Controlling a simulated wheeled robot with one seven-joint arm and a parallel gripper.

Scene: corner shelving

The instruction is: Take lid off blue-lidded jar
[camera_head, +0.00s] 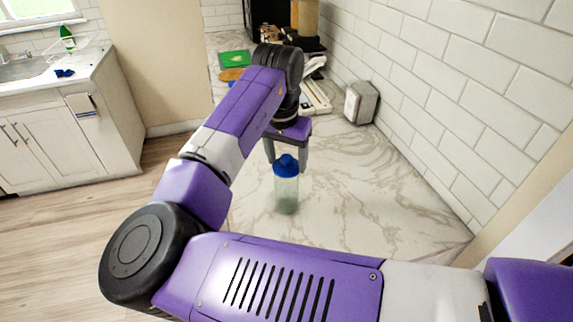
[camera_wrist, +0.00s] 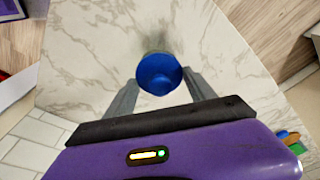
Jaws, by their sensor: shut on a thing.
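The jar (camera_head: 286,195) is a clear, pale greenish container, upright over the marble counter. Its blue lid (camera_head: 286,165) sits at its top, with no gap visible between them. My gripper (camera_head: 287,160) comes from behind the jar with a finger on each side of the lid, shut on it. In the wrist view my gripper (camera_wrist: 160,78) has its grey fingers either side of the round blue lid (camera_wrist: 159,74). The lid hides most of the jar there, and the finger contact is only partly visible.
The marble counter (camera_head: 360,205) is clear around the jar. A metal napkin holder (camera_head: 361,102) stands by the tiled wall. A green board (camera_head: 234,59) and other items lie farther back. A sink cabinet (camera_head: 65,130) is across the floor at left.

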